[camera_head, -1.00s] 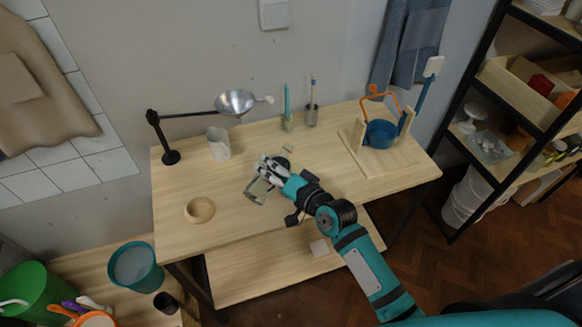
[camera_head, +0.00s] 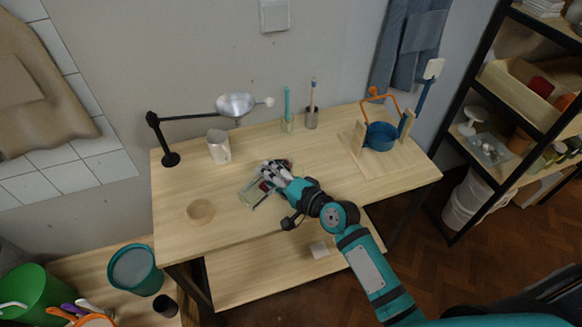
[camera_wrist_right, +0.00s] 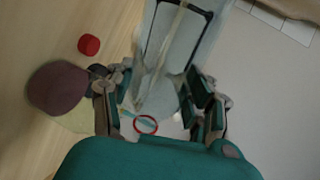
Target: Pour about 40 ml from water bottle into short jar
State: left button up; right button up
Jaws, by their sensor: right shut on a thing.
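My right gripper (camera_head: 268,178) is over the middle of the table, shut on a clear bottle (camera_head: 250,192). The bottle looks tilted, its visible part pointing down-left of the fingers. In the right wrist view the clear bottle (camera_wrist_right: 180,40) runs up between the fingers of the right gripper (camera_wrist_right: 158,105), and a red ring (camera_wrist_right: 146,125) shows near its lower end. A dark reddish round thing (camera_wrist_right: 57,88) is left of the fingers; I cannot tell whether it is the short jar. Water level and any stream cannot be made out. My left gripper is not in view.
A red cap-like piece (camera_wrist_right: 88,44) lies on the table. The table's front left is mostly clear.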

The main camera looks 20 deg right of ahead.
jog(key=shift+r+m+p, duration=0.5)
jog(key=shift+r+p, duration=0.05)
jog(key=shift+p, duration=0.1)
jog(key=shift+s+a, duration=0.1)
dwell(0.3)
jog(key=shift+s+a+y, duration=0.3)
jog(key=shift+s+a, duration=0.15)
jog(key=shift+a, duration=0.05)
jog(key=shift+a+r+m+p, duration=0.1)
jog(key=shift+r+m+p, duration=0.1)
jog(key=shift+m+p, duration=0.1)
dwell(1.6)
jog(key=shift+f, duration=0.1)
